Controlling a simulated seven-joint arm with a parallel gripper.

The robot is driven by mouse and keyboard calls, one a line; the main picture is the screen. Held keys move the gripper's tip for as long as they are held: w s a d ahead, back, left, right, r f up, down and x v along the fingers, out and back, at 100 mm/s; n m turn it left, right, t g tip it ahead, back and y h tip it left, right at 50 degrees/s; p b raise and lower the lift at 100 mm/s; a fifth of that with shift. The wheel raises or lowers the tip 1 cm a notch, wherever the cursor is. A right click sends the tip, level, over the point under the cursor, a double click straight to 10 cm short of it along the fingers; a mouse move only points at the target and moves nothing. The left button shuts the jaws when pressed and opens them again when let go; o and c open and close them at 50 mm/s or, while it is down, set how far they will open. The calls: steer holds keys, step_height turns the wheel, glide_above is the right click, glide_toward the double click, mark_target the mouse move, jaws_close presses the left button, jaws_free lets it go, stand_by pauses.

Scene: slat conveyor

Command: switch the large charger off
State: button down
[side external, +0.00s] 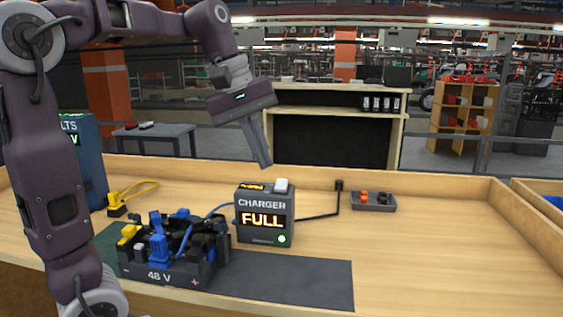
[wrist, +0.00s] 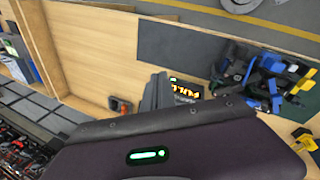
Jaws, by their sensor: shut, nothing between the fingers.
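The charger (side external: 243,227) is a dark grey box standing upright on the bench, with an amber "FULL" display and a lit green lamp at its lower right front. A white switch (side external: 281,185) sits on its top, next to a small amber-lit label. My gripper (side external: 266,165) is shut and empty, pointing down just above the charger's top, apart from it. In the wrist view my fingers (wrist: 158,82) cover part of the charger (wrist: 186,89); the switch is hidden or too small to tell there.
A 48 V battery tray (side external: 135,267) with blue and yellow plugs stands left of the charger on a dark mat (side external: 320,285). A blue meter (side external: 90,165) and yellow connector (side external: 116,204) are further left.

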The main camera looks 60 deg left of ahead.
steer(key=w+a+f+n+g, duration=0.1)
steer(key=w+a+n+g, duration=0.1)
steer(key=w+a+n, duration=0.7)
steer(key=n+g+y, duration=0.1)
steer(key=n, duration=0.3)
glide_above(282, 180)
step_height(282, 180, down, 6)
steer(key=shift+s+d+r, duration=0.1)
steer(key=shift+s+r, duration=0.05)
steer(key=shift+r, duration=0.1)
steer(key=shift+f+g, duration=0.3)
steer(key=shift+f, duration=1.55)
steer(key=shift+f, duration=0.6)
steer(key=shift+r, duration=0.1)
steer(key=r, duration=0.3)
steer(key=shift+w+r, duration=0.2)
steer(key=shift+r, duration=0.05)
steer(key=shift+s+r, duration=0.1)
steer(key=shift+r, duration=0.35)
